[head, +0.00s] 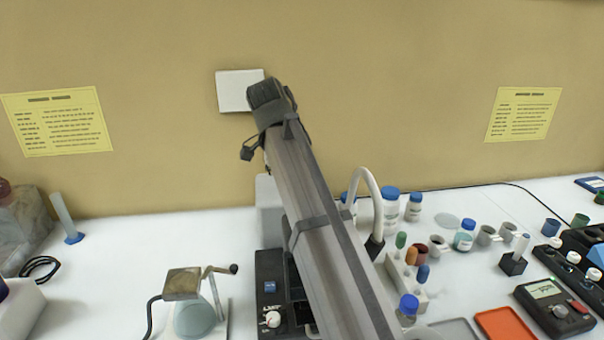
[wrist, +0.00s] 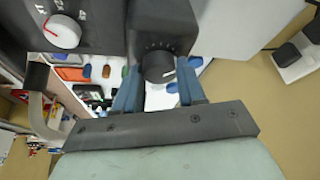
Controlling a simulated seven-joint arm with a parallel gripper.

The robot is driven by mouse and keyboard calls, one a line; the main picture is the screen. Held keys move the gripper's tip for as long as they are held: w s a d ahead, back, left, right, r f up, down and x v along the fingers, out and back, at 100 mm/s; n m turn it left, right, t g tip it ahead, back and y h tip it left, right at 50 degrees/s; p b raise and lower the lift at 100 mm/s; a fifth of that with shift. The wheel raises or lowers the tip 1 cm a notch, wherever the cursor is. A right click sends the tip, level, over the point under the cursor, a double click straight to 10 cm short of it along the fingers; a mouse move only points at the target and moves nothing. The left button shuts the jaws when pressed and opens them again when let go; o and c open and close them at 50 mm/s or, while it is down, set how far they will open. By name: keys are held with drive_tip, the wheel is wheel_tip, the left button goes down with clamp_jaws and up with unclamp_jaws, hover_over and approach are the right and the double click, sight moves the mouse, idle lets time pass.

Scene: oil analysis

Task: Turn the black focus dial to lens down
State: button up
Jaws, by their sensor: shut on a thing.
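The black focus dial (wrist: 158,66) shows in the wrist view, round with a white mark on its right side. It sits on a dark block (wrist: 162,22) with small scale marks above the dial. My gripper (wrist: 158,74) has one blue finger on each side of the dial and is shut on it. In the head view my arm hides the dial and my gripper.
A white knob with a red pointer (wrist: 62,32) is on the dark panel beside the dial. In the head view a hand-cranked device (head: 195,305) stands left of the dark instrument base (head: 270,285). Bottles and vials (head: 390,203) stand on the right.

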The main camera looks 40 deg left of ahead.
drive_tip(key=shift+a+m+h, duration=0.1)
drive_tip(key=shift+m+h, duration=0.3)
drive_tip(key=shift+m, duration=0.8)
drive_tip(key=shift+g, duration=0.3)
drive_tip(key=o, duration=1.1)
